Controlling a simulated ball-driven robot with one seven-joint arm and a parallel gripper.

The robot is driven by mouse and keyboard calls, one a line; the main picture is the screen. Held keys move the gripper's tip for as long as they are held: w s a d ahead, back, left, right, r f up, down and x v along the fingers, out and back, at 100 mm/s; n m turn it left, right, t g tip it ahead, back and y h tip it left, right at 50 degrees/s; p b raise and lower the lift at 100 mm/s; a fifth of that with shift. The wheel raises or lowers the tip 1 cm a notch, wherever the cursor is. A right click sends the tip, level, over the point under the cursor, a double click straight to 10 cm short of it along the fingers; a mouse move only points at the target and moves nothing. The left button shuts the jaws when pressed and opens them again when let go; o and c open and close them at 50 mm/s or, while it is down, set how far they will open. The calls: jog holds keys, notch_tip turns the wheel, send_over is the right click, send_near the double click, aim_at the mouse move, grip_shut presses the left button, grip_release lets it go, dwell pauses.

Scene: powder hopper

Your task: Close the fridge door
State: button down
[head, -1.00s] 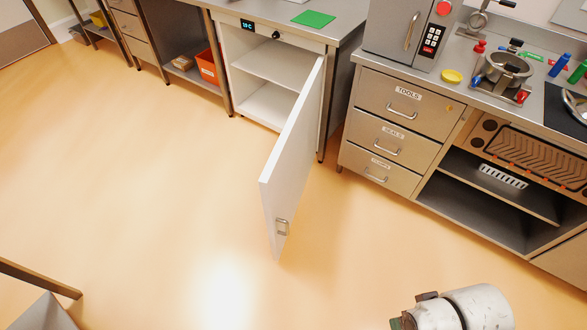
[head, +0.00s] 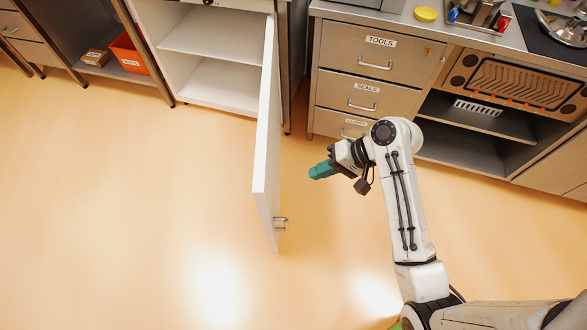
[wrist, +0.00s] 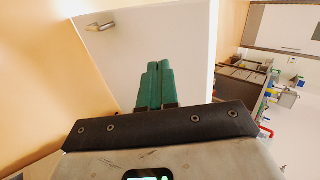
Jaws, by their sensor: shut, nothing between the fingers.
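The white fridge door (head: 266,140) stands wide open, swung out from the right side of the fridge (head: 212,65). Its metal handle (head: 281,223) is near the door's free edge, on the side facing my arm. My gripper (head: 318,172), with green fingers, is to the right of the door, apart from it, and empty. In the wrist view the shut green fingers (wrist: 155,85) point at the door's outer face (wrist: 130,50), with the handle (wrist: 100,25) at upper left.
The drawer unit (head: 365,88) with labelled drawers stands right of the fridge, behind my gripper. An orange bin (head: 128,52) sits on a low shelf at left. The floor (head: 110,220) left of the door is clear.

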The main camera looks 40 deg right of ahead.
jog(key=w+a+r+x, duration=0.1)
jog(key=r+x, duration=0.1)
jog(key=x, duration=1)
jog(key=shift+a, duration=0.15)
jog(key=shift+w, duration=0.1)
